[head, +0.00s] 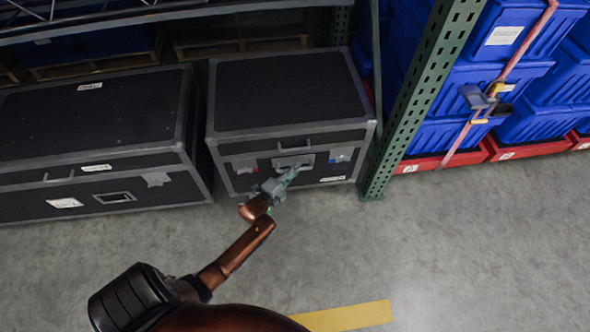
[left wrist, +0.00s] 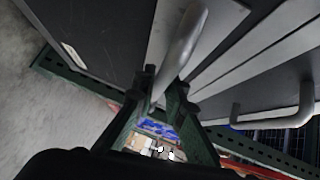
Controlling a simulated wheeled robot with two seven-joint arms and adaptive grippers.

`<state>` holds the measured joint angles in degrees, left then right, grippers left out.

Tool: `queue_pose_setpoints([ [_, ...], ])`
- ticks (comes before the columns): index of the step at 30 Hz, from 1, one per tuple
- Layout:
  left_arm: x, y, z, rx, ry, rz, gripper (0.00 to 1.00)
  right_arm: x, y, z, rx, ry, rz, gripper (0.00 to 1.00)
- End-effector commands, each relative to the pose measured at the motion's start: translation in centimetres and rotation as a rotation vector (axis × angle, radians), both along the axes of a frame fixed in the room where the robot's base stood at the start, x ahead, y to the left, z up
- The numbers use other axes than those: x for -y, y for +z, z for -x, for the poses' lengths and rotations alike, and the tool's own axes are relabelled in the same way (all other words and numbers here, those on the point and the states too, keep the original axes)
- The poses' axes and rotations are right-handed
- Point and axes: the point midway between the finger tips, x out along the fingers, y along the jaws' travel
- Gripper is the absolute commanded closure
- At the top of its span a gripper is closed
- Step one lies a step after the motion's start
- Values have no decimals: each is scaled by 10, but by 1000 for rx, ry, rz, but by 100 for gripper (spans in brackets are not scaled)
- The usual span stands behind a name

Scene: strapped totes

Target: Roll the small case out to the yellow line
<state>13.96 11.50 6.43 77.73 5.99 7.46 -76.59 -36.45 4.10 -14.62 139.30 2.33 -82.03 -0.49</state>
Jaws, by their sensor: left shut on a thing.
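The small case (head: 288,92) is black with grey metal edges and stands on the floor under the rack, its front facing me. Its front has a handle in the middle, latches and labels. My left gripper (head: 292,173) reaches the front of the case and is shut on its handle. In the left wrist view the grey bar handle (left wrist: 182,45) runs between the fingers (left wrist: 165,98), and a second handle (left wrist: 280,115) shows to the right. The yellow line (head: 345,316) is on the floor at the bottom, partly hidden by my arm. My right gripper is out of view.
A larger black case (head: 90,115) stands close on the left. A green rack post (head: 420,100) stands just right of the small case. Blue totes (head: 470,85) on red bases (head: 445,160) are beyond it. The grey floor (head: 460,250) in front is clear.

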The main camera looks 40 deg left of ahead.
Motion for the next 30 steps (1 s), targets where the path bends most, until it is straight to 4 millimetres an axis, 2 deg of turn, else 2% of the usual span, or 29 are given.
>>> queue_pose_setpoints([
  [15, 0, 0, 1, -1, 0, 0, 100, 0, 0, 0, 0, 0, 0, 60],
  [19, 10, 2, 10, 0, 2, 4, 100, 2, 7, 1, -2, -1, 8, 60],
  [23, 38, 4, 32, 0, 0, 8, 100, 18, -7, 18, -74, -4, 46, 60],
  [30, 75, 1, 61, -3, -3, 7, 100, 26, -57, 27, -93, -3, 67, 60],
])
